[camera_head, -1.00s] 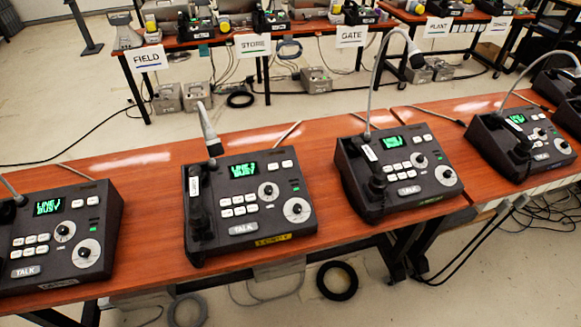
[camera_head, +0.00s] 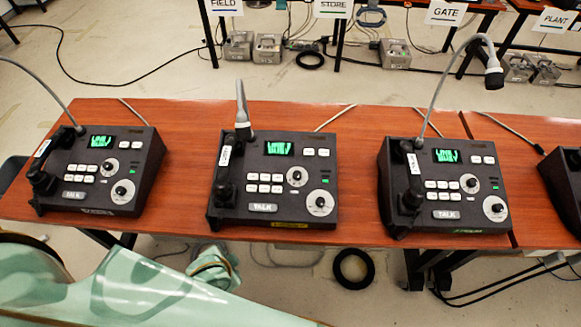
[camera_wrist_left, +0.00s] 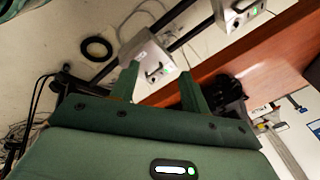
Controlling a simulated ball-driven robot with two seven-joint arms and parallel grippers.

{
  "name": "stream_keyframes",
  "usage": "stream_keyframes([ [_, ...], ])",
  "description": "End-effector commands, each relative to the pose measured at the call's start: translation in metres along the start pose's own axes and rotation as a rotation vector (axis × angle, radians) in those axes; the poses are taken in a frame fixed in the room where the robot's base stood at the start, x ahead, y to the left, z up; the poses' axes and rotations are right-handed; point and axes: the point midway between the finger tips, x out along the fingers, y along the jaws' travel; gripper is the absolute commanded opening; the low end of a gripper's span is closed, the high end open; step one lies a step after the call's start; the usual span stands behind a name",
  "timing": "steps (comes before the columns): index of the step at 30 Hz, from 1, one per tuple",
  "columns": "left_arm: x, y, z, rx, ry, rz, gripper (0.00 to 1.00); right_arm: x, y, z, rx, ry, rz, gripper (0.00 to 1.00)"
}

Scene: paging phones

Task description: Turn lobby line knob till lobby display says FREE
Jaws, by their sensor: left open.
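Several dark desk phones stand in a row on a wooden table. The left phone (camera_head: 92,166), middle phone (camera_head: 272,180) and right phone (camera_head: 442,183) each have a lit green display, white buttons, two round knobs, a handset and a gooseneck. The middle phone has a display (camera_head: 279,148), an upper knob (camera_head: 296,177) and a larger lower knob (camera_head: 320,203). My left gripper (camera_wrist_left: 160,72) is open and empty in the wrist view, away from the knobs. My right gripper is out of view.
A fourth phone (camera_head: 563,190) is cut off at the right edge. My green arm covers the lower left, before the table's front edge (camera_head: 350,237). Behind is a floor gap with grey boxes (camera_head: 270,47) and cables. A black cable coil (camera_head: 353,267) lies below.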

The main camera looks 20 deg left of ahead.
Motion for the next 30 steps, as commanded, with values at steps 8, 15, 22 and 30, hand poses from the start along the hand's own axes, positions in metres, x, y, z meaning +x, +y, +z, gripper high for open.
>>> stream_keyframes([
  [8, -0.108, -0.069, -0.079, -0.004, 0.099, -0.116, 0.46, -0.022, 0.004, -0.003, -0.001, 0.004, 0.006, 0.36],
  [15, -0.177, -0.075, -0.186, -0.112, 0.26, -0.033, 0.46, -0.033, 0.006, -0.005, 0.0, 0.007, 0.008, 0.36],
  [22, -0.181, -0.055, -0.255, -0.193, 0.266, 0.102, 0.46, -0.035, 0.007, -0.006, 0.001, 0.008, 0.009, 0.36],
  [30, -0.156, -0.083, -0.291, -0.37, 0.096, 0.087, 0.46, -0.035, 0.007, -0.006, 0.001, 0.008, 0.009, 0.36],
])
